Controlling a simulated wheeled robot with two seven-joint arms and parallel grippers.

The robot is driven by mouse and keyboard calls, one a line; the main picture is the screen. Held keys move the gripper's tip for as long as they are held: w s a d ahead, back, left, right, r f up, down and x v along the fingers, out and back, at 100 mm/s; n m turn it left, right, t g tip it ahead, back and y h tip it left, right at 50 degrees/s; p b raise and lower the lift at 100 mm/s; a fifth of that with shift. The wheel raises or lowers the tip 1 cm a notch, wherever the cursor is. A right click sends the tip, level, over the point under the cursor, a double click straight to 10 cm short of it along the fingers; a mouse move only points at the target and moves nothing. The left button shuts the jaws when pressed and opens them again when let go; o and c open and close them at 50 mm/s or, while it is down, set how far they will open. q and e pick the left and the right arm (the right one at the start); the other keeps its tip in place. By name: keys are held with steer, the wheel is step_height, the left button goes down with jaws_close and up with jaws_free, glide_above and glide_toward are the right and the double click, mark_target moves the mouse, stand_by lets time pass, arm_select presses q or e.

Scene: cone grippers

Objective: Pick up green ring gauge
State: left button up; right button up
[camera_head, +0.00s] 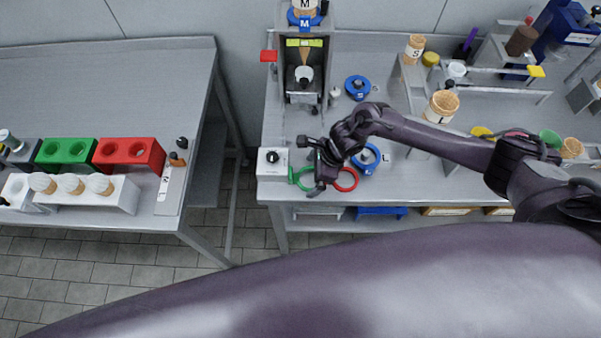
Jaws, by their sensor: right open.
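The green ring gauge (293,177) is near the front left edge of the right-hand workbench, beside a white box with a dark knob. It is partly hidden by my right gripper (309,165). The gripper is open, its fingers spread to the left with one finger over or beside the green ring. I cannot tell whether they touch. A red ring gauge (353,184) lies just right of the green one, also partly covered by the gripper. My left gripper is out of view.
The white knob box (270,164) stands left of the green ring. A blue ring (369,158) labelled L and another blue ring (358,88) lie farther back. A dispenser-like stand (283,75) rises behind. A second table (110,85) is at left, across a gap.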

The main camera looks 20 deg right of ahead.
steer(key=shift+a+f, duration=0.2)
steer(key=shift+f, duration=0.2)
steer(key=c, duration=1)
steer(key=shift+c, duration=0.2)
steer(key=shift+r, duration=0.15)
